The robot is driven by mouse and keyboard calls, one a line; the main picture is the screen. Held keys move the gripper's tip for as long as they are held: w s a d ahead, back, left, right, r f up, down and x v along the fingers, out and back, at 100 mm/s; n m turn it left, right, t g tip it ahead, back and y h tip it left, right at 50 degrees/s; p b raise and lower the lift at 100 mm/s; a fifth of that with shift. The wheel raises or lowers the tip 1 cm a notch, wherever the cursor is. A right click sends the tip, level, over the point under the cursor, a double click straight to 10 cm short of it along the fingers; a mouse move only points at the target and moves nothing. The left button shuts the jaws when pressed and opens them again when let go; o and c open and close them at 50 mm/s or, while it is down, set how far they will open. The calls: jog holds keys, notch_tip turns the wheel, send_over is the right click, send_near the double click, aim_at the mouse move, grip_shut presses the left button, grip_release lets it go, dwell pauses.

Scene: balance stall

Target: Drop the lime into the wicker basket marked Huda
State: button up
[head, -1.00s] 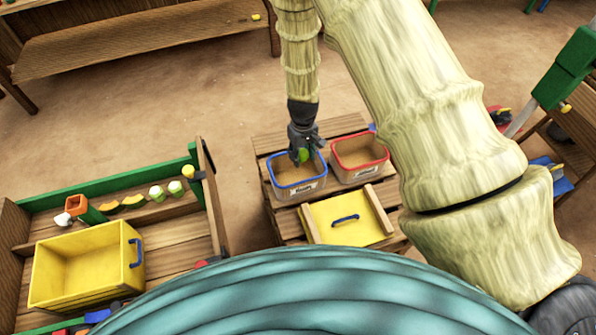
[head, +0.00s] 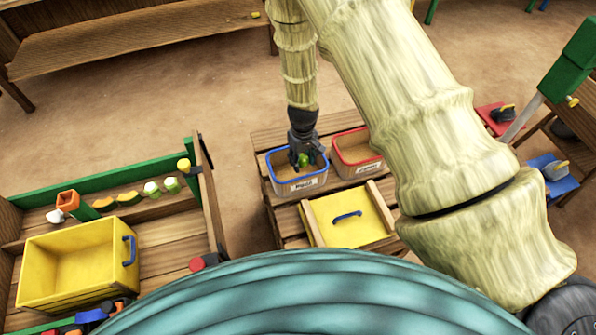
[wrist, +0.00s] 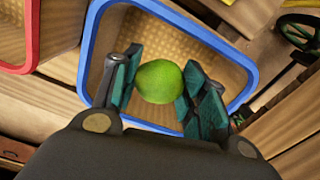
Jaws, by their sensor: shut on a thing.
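The lime (wrist: 159,82) is a green round fruit between the two fingers of my gripper (wrist: 160,88) in the wrist view. In the head view the lime (head: 303,160) shows at the tip of my gripper (head: 304,158), which points down into the opening of the blue-rimmed basket (head: 297,187). That basket has a woven inside and a front label that seems to read Huda, though the letters are small. In the wrist view the blue rim (wrist: 88,50) surrounds the lime and fingers. The basket floor below looks bare where it shows.
A red-rimmed basket (head: 359,170) stands close on the right, on the same slatted wooden table. A yellow open box (head: 75,295) and a green-edged tray stand at the left.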

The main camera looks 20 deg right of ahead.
jog(key=o, duration=1.1)
jog(key=shift+r, duration=0.1)
notch_tip(320, 180, up, 12)
jog(key=shift+d, duration=0.1)
dwell(0.3)
